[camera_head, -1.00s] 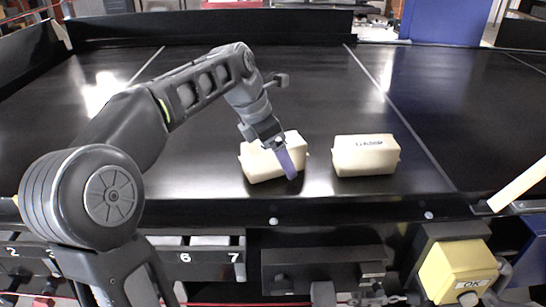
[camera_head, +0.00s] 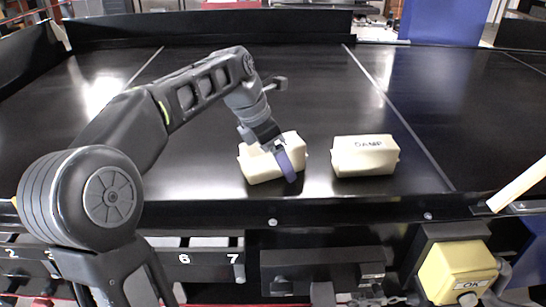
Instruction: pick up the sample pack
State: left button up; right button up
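Two cream-coloured packs lie on the dark belt. The left pack (camera_head: 258,170) is partly covered by my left gripper (camera_head: 275,153), whose purple finger hangs down across its right front side. I cannot see clearly where the other finger is, or whether the gripper is closed on the pack. The right pack (camera_head: 364,162) stands free just to the right, with dark lettering on top that looks like "DAMP". No lettering shows on the left pack. I see no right gripper.
The belt (camera_head: 320,75) is clear behind the packs. Its black front rail (camera_head: 340,213) runs below them. Numbered slots (camera_head: 208,257) are at the lower left. A yellow block marked OK (camera_head: 455,268) is at the lower right. A pale bar (camera_head: 518,184) is at the right edge.

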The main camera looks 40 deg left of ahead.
pick_arm(q)
jog(key=shift+c, duration=0.6)
jog(key=shift+r, duration=0.1)
grip_shut()
